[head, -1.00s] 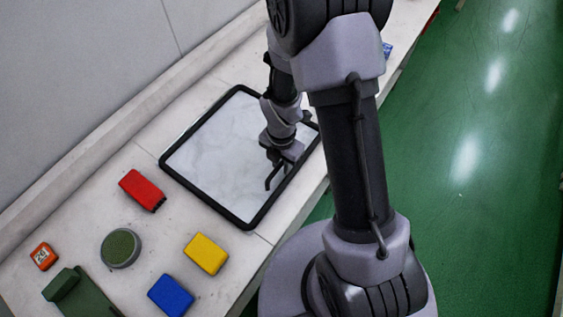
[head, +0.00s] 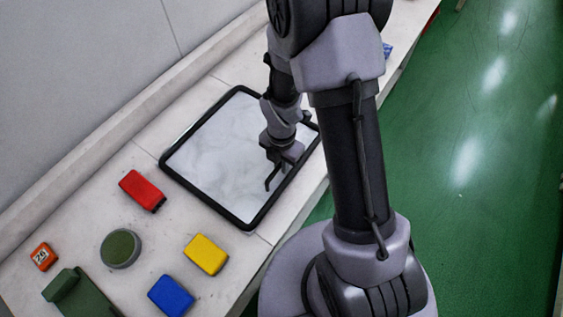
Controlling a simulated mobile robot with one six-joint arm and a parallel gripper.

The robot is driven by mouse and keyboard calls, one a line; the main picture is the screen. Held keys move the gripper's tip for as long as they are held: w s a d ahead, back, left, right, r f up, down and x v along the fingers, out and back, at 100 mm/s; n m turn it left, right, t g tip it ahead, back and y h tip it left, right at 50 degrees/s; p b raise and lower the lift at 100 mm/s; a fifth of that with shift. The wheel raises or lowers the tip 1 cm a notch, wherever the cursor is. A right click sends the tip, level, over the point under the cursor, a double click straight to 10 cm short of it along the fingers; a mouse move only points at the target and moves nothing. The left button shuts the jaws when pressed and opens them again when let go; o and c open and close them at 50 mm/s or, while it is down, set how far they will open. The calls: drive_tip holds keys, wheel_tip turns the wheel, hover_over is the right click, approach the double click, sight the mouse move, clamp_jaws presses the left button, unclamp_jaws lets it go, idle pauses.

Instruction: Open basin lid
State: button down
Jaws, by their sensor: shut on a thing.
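The basin lid (head: 215,160) is a pale, marbled, glossy panel inside a black rectangular frame on the white counter, in the middle of the head view. It looks flat and closed over whatever is beneath it. My gripper (head: 270,184) is low over the lid's right part, near the frame's right side. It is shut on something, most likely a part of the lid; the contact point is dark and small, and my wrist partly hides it. My arm covers the lid's upper right corner.
On the counter (head: 85,222) to the lower left lie a red block (head: 141,189), a yellow block (head: 206,254), a blue block (head: 171,295), a round green-topped tin (head: 120,248), an orange numbered item (head: 43,256) and a dark green object (head: 80,295). A wall runs behind; green floor lies right.

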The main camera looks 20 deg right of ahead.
idle(0.4)
drive_tip(key=r+p, duration=0.3)
drive_tip(key=r, duration=0.1)
drive_tip(key=shift+w+a+p, duration=0.2)
drive_tip(key=shift+w+p, duration=0.1)
drive_tip(key=shift+p, duration=0.05)
drive_tip(key=r+p, duration=0.1)
drive_tip(key=w+r+p, duration=0.1)
drive_tip(key=a+r+p, duration=0.1)
drive_tip(key=r, duration=0.1)
drive_tip(key=shift+w+r, duration=0.1)
drive_tip(key=shift+w, duration=0.05)
drive_tip(key=r+p, duration=0.1)
drive_tip(key=w+r+p, duration=0.1)
drive_tip(key=a+r+p, duration=0.1)
drive_tip(key=r, duration=0.1)
drive_tip(key=shift+w+p, duration=0.3)
drive_tip(key=shift+p, duration=0.05)
